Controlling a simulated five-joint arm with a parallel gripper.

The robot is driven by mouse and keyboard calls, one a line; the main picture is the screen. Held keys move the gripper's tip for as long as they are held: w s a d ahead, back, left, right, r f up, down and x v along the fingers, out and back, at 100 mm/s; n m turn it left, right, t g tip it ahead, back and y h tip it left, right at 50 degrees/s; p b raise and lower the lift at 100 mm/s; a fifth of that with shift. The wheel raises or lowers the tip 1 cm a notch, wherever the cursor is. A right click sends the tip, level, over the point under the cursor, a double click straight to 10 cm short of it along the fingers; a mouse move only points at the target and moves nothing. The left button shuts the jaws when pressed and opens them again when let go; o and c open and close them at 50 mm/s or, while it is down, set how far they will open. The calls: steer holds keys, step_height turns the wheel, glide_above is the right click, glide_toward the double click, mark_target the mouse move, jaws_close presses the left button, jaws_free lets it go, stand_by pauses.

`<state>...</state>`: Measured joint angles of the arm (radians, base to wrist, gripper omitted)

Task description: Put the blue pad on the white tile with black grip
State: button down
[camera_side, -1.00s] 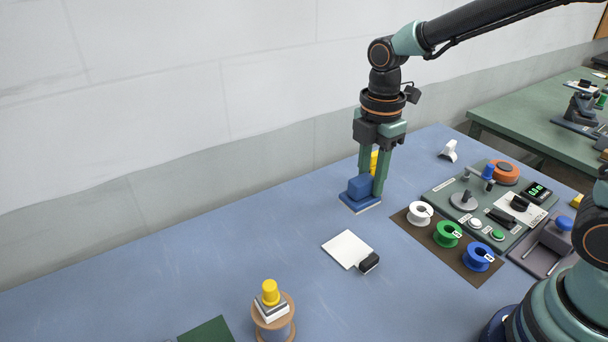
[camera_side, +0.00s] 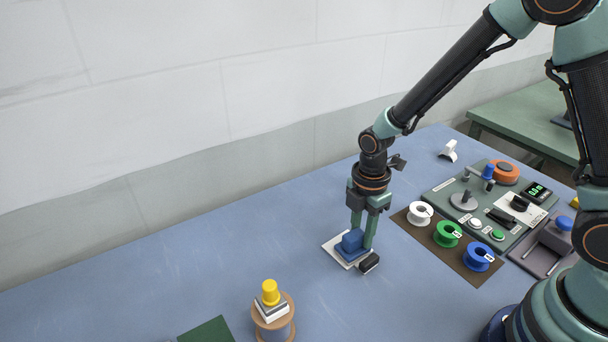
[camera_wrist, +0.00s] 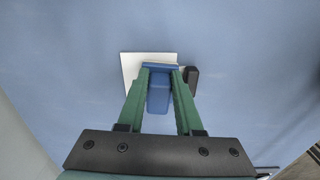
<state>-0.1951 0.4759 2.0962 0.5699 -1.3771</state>
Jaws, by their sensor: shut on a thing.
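My gripper (camera_side: 362,238) is shut on the raised blue block of the blue pad (camera_side: 352,244). It points straight down over the white tile (camera_side: 331,248). The pad is within the tile's outline in the side view, at or just above its surface; I cannot tell if it touches. The tile's black grip (camera_side: 369,262) is at its front right corner, clear of the pad. In the wrist view the pad (camera_wrist: 158,97) is between the green fingers (camera_wrist: 160,70), with white tile (camera_wrist: 131,68) to the left and the black grip (camera_wrist: 193,76) to the right.
White, green and blue spools (camera_side: 447,234) stand on a brown mat to the right. A green control panel (camera_side: 478,205) is beyond them. A stack with a yellow knob (camera_side: 270,292) stands at front left on a round stand. The table's left side is clear.

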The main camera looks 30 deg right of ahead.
steer(key=c, duration=0.6)
jaws_free()
steer(key=shift+f, duration=0.1)
step_height(320, 180, up, 12)
steer(key=s+d+r+m+t, duration=0.2)
steer(key=r+m, duration=0.1)
steer(key=m, duration=0.3)
steer(key=s+d+r+m+t, duration=0.1)
steer(key=s+d+r+m, duration=0.1)
steer(key=r+m, duration=0.2)
steer(key=s+d+r+m+t, duration=0.2)
steer(key=s+d+r+m, duration=0.1)
steer(key=m, duration=0.5)
steer(key=shift+r+t, duration=0.3)
